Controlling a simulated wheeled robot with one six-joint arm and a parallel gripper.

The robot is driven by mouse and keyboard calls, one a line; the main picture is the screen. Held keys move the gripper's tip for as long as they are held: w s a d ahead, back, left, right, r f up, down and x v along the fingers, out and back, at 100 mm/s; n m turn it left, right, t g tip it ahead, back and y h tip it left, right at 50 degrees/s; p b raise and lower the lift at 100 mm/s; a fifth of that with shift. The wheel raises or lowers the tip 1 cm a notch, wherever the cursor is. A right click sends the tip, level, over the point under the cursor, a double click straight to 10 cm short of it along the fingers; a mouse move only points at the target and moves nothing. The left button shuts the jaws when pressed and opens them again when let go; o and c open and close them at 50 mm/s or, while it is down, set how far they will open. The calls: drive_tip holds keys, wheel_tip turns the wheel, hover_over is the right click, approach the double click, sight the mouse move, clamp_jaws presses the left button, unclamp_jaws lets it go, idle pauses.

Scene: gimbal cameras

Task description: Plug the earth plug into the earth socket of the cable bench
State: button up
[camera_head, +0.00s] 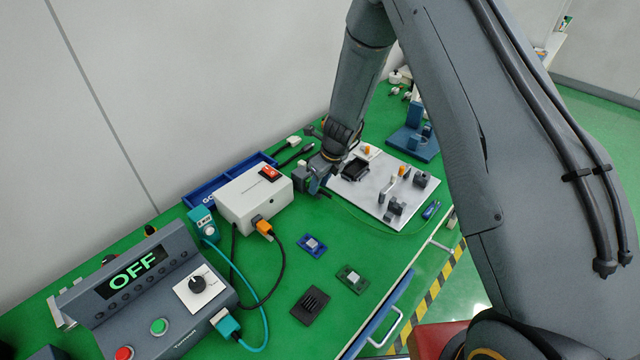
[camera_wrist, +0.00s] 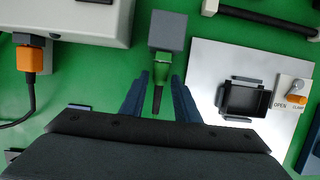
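The earth plug appears to be the green plug (camera_wrist: 162,68) with a dark tail, in the middle of the wrist view. Its upper end meets a grey block (camera_wrist: 167,30), perhaps the earth socket; how deep it sits is hidden. The block also shows in the head view (camera_head: 299,172). My gripper (camera_wrist: 159,76) has one blue finger on each side of the plug, with narrow green gaps between. It looks open and not clamped. In the head view my gripper (camera_head: 318,186) is low over the bench, beside the block, and hides the plug.
A white box (camera_head: 240,205) with a red switch and an orange plug (camera_head: 263,228) stands left of the block. A pale fixture plate (camera_head: 365,200) with a black holder and an orange-knobbed clamp lies right. A control console (camera_head: 150,290) reads OFF. Small pads lie in front.

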sight(325, 192)
drive_tip(key=shift+o, duration=0.9)
drive_tip(key=shift+b+v, duration=0.75)
drive_tip(key=shift+v, duration=3.15)
